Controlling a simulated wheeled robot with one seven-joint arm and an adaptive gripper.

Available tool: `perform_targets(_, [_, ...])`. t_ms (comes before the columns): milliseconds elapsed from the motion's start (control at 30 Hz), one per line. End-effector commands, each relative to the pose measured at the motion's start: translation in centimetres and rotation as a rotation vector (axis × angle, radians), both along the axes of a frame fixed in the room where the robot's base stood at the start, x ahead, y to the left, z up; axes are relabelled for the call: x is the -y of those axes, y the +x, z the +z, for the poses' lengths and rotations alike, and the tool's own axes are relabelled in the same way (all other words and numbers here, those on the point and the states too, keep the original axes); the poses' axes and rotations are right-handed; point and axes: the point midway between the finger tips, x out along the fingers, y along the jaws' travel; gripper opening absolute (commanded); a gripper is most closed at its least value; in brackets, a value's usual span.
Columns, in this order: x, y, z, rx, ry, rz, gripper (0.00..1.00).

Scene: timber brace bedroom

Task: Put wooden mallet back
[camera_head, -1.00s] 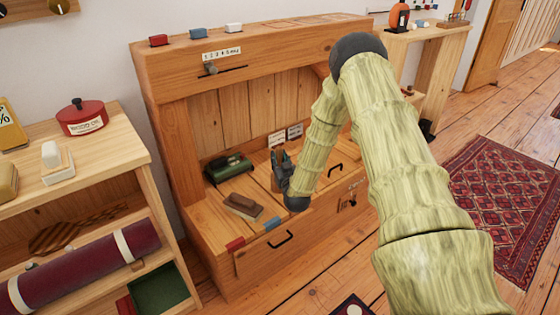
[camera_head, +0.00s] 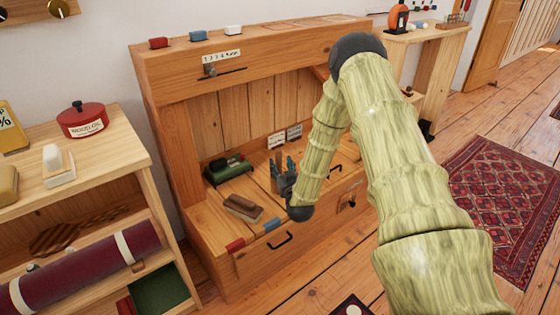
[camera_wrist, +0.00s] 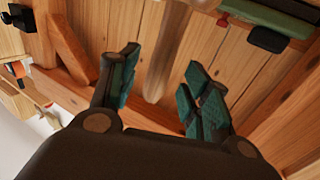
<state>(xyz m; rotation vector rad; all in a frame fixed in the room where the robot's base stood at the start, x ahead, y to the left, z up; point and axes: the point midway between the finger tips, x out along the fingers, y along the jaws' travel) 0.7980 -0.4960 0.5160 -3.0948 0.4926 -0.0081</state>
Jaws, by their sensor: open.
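My gripper (camera_head: 284,172) is open above the workbench's lower surface, in front of its back boards. In the wrist view the teal fingers (camera_wrist: 160,88) stand apart, with a long rounded wooden bar (camera_wrist: 172,42) between them in the picture. It looks like the mallet's handle, but no mallet head shows clearly. Neither finger visibly touches it. In the head view a small upright brown piece (camera_head: 278,157) shows just behind the fingers, partly hidden by them. Two small label cards (camera_head: 285,136) are on the back boards above.
A green tool (camera_head: 228,171) and a brown block (camera_head: 243,207) sit on the workbench (camera_head: 205,222), left of my gripper. A shelf unit (camera_head: 130,158) with a red tin (camera_head: 82,121) stands at left. A patterned rug (camera_head: 500,200) and open floor are at right.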

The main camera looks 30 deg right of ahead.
Motion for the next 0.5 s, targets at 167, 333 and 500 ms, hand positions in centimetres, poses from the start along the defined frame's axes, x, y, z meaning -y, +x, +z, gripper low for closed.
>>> perform_targets(167, [-1.1,-3.3,0.1,-0.003,0.002,0.0,0.48])
perform_targets(333, [-1.9,-5.8,0.1,-0.002,0.002,0.0,0.48])
perform_targets(500, [-2.4,-7.3,0.0,-0.001,0.0,0.0,0.48])
